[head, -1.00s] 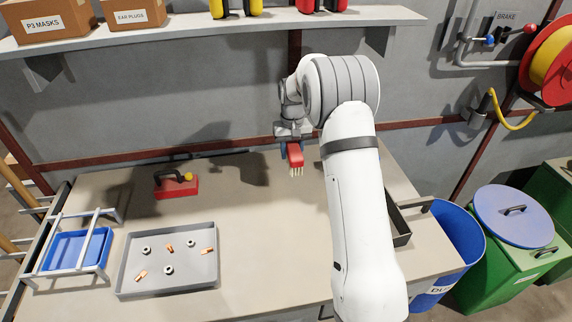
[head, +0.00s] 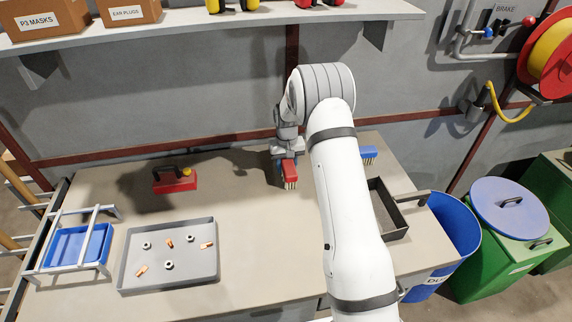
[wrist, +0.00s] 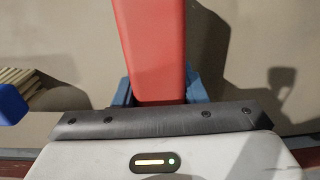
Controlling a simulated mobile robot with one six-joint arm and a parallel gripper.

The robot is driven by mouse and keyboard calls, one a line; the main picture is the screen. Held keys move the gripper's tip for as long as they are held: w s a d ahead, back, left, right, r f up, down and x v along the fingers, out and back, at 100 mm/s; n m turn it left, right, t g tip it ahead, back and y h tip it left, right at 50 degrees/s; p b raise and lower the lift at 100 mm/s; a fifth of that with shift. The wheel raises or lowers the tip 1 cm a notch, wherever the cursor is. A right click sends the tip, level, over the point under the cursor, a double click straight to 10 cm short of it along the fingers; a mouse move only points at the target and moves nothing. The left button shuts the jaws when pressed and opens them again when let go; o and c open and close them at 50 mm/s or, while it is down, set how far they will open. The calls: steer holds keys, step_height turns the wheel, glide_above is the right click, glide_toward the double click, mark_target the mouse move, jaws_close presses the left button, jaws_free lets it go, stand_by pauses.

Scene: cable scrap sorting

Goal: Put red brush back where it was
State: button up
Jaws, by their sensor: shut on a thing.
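The red brush (head: 290,169) has a red body and pale bristles pointing down. My gripper (head: 283,162) is shut on it at the back part of the bench, and the brush is low over the bench top. I cannot tell whether its bristles touch the surface. In the wrist view the red brush (wrist: 152,45) sticks out between the blue fingers of my gripper (wrist: 160,92). The blue brush also shows at the left edge of the wrist view (wrist: 10,104).
A red block with a black handle (head: 176,182) stands left on the bench (head: 245,235). A grey tray (head: 170,283) holds nuts and copper pieces. A blue bin in a rack (head: 78,247) is far left. A dark open tray (head: 398,230) lies right of my arm.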

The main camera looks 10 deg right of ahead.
steer(key=shift+f, duration=0.1)
steer(key=o, duration=0.9)
step_height(320, 180, up, 12)
steer(key=shift+r+b, duration=0.1)
steer(key=shift+b, duration=0.6)
steer(key=s+r+t, duration=0.1)
steer(key=s+r, duration=1.2)
steer(key=s, duration=0.4)
steer(key=s+t, duration=0.1)
steer(key=s, duration=0.9)
steer(key=s+t, duration=0.1)
steer(key=s, duration=1)
steer(key=shift+a+r, duration=0.1)
steer(key=shift+r, duration=0.05)
